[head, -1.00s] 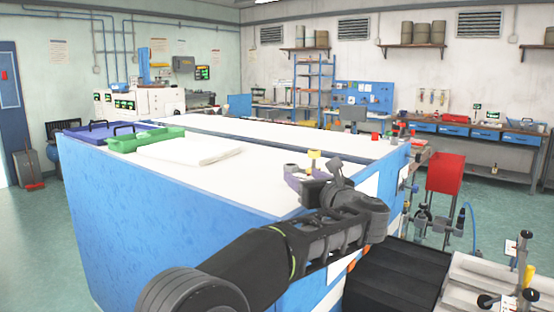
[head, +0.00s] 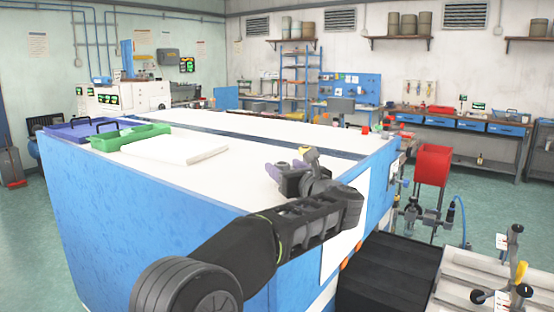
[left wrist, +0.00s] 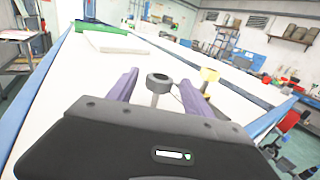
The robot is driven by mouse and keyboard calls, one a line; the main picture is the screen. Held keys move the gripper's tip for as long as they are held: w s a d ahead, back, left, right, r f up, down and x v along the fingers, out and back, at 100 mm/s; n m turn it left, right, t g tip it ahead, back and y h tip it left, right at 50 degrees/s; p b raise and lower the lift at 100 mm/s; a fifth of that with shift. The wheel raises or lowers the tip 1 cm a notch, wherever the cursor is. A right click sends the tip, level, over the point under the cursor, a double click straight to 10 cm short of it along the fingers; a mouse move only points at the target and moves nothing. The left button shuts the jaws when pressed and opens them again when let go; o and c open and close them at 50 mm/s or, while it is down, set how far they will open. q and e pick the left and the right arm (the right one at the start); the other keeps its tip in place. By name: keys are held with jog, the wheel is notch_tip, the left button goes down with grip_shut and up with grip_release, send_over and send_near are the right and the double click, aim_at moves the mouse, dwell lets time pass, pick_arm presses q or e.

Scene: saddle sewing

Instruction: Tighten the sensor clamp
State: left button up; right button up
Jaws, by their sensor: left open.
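In the left wrist view a round dark grey knob on a pale post (left wrist: 158,82) stands on the white machine top (left wrist: 60,95); I take it to be part of the sensor clamp. A yellow-topped piece (left wrist: 208,76) stands just right of it and also shows in the head view (head: 306,150). My left gripper (left wrist: 158,76) is open, its purple fingers on either side of the grey knob, with gaps visible. In the head view the left gripper (head: 284,170) is low over the machine top and hides the grey knob. My right gripper is not in view.
A white folded sheet (head: 178,149), a green tray (head: 130,137) and a blue-purple tray (head: 80,130) lie on the machine top's left end. A red box (head: 432,165) and pipework stand off the right side. The middle of the top is clear.

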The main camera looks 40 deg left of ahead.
aim_at(278, 162)
pick_arm(q)
jog(key=p+x, duration=0.1)
jog(key=x, duration=0.3)
jog(key=shift+r+p, duration=0.15)
jog(key=shift+p, duration=0.15)
jog(key=shift+w+a, duration=0.3)
jog(key=shift+a, duration=0.2)
grip_shut()
